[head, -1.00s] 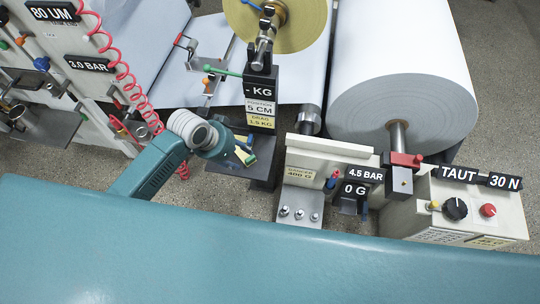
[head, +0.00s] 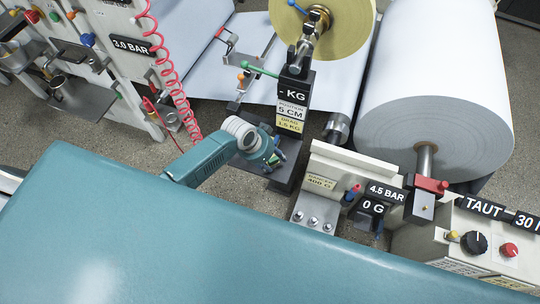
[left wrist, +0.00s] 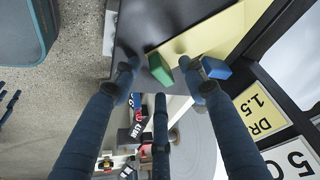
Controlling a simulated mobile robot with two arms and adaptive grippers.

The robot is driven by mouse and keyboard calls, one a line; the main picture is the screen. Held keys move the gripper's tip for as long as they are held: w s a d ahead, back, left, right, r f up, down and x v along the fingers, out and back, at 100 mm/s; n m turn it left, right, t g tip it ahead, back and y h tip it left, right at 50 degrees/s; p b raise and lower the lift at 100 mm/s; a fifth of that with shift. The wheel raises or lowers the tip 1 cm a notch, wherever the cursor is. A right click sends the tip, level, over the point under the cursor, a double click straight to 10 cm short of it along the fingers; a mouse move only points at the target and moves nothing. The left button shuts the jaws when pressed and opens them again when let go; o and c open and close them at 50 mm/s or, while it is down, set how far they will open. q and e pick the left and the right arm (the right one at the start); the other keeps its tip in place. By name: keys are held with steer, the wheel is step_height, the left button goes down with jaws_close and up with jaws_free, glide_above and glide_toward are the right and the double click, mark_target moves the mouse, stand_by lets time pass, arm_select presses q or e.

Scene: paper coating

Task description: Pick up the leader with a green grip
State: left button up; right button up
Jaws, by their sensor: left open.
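My left gripper (head: 268,150) reaches over the small dark tray (head: 238,159) at the foot of the black post. In the left wrist view its dark fingers (left wrist: 160,84) are spread and hold nothing. A pale yellow sheet (left wrist: 208,38) lies just beyond the fingertips on the dark tray surface (left wrist: 135,30). A green grip (left wrist: 160,69) sits at the sheet's near edge, between the fingers. A blue block (left wrist: 215,68) sits to its right, partly behind the right finger. In the head view the gripper mostly hides these pieces. My right gripper is not in view.
The black post (head: 292,92) with its labels rises close beside the gripper. A coiled red hose (head: 178,85) hangs to the left. A large white paper roll (head: 430,95) and the control box (head: 480,240) stand to the right.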

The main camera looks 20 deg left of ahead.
arm_select(q)
steer(key=shift+f, duration=0.1)
steer(key=shift+c, duration=0.3)
steer(key=c, duration=1)
step_height(320, 180, up, 20)
steer(key=shift+r, duration=0.1)
